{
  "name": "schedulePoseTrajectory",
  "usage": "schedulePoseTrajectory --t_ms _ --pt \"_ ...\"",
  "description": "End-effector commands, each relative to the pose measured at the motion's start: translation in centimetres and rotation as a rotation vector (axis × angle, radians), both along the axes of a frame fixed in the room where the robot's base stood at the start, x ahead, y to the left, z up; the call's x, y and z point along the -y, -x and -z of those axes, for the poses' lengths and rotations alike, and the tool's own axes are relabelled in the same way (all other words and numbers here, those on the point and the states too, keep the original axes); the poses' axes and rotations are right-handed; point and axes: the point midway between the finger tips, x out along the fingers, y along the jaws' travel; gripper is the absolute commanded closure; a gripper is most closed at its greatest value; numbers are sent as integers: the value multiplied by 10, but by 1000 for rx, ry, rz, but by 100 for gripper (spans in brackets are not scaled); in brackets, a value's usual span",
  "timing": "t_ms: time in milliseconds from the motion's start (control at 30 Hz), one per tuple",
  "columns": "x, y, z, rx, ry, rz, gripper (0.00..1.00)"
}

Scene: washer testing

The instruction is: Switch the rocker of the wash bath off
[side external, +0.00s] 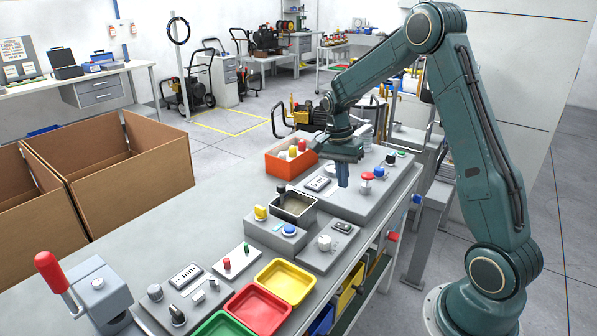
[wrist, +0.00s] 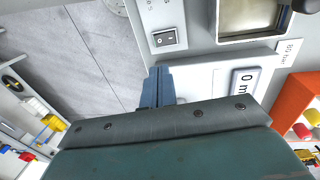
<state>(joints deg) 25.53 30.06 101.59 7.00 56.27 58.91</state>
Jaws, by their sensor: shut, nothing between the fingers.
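The wash bath is an open metal tub (side external: 294,208) on the bench, and its rim corner shows at the top of the wrist view (wrist: 252,38). In the wrist view, the rocker (wrist: 165,39) is a dark switch with light marks, set in a pale grey panel beside the bath. I cannot tell which side of it is pressed.
A display (wrist: 245,82) lies right of my fingers in the wrist view. Red and blue knobs (side external: 366,178) stand close right of the fingers. Yellow and blue knobs (side external: 290,230) stand in front of the bath.

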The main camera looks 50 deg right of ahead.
Motion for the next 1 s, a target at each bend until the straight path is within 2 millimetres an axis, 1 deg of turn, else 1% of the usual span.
schedulePoseTrajectory --t_ms 167,600,700,900,1000 --pt "0 4 23 -4 -2 1 100" --pt "-1 15 89 -4 -3 0 100" --pt "0 17 102 -3 -2 0 100" --pt "0 19 119 -2 -1 0 100" --pt "0 20 122 -1 -1 0 100"
